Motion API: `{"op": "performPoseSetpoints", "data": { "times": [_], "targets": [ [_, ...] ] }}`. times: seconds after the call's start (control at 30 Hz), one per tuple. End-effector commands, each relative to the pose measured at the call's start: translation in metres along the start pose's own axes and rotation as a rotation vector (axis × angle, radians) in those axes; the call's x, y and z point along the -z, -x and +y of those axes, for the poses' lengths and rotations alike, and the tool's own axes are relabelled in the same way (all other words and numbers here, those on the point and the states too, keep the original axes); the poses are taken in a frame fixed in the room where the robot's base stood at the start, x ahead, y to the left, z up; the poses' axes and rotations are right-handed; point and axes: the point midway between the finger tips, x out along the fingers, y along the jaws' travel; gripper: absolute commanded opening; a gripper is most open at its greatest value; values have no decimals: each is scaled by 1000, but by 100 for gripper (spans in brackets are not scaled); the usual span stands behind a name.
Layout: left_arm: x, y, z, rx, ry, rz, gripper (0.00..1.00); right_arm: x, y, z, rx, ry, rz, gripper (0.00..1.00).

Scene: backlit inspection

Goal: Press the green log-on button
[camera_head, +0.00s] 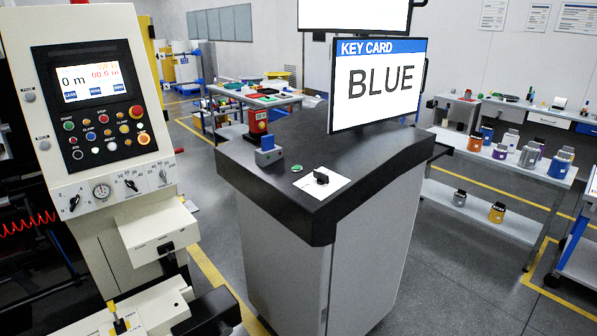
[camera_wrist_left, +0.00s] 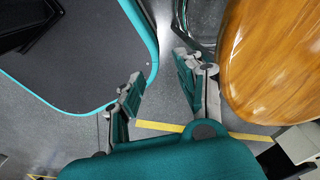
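A small round green button (camera_head: 297,168) is set in the black top of a grey console (camera_head: 285,245), in the middle of the head view. It lies between a grey-and-blue block (camera_head: 268,155) and a white plate (camera_head: 333,186) with a black knob (camera_head: 321,177). No gripper is near it in the head view. My left gripper (camera_wrist_left: 158,82) shows only in the left wrist view. Its two teal-and-grey fingers are apart with nothing between them. My right gripper is in neither view.
A screen (camera_head: 378,84) on the console reads "KEY CARD BLUE". A red device (camera_head: 258,122) stands at the console's back left. A beige machine panel (camera_head: 95,100) stands at left. The left wrist view shows a wooden surface (camera_wrist_left: 272,65) and a grey, teal-edged surface (camera_wrist_left: 90,60).

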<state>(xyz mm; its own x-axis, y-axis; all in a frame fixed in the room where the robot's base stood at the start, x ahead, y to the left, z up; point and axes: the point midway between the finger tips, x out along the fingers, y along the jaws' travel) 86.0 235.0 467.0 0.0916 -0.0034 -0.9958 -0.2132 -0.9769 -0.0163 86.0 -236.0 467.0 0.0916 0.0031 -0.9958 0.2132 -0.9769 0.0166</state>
Motion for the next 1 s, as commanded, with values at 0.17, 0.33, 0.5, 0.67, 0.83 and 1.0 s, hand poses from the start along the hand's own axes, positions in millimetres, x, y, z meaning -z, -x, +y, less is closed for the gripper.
{"op": "performPoseSetpoints", "data": {
  "times": [0.17, 0.33, 0.5, 0.67, 0.83, 1.0],
  "targets": [
    [0, 0, 0, 0, 0, 0, 36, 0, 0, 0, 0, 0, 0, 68],
    [0, 0, 0, 0, 0, 0, 36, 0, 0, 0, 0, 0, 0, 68],
    [0, 0, 0, 0, 0, 0, 25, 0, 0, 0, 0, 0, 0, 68],
    [0, 0, 0, 0, 0, 0, 4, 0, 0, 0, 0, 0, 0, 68],
    [0, 0, 0, 0, 0, 0, 0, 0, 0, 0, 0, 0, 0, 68],
    [0, 0, 0, 0, 0, 0, 0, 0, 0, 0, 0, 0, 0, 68]
  ]
}}
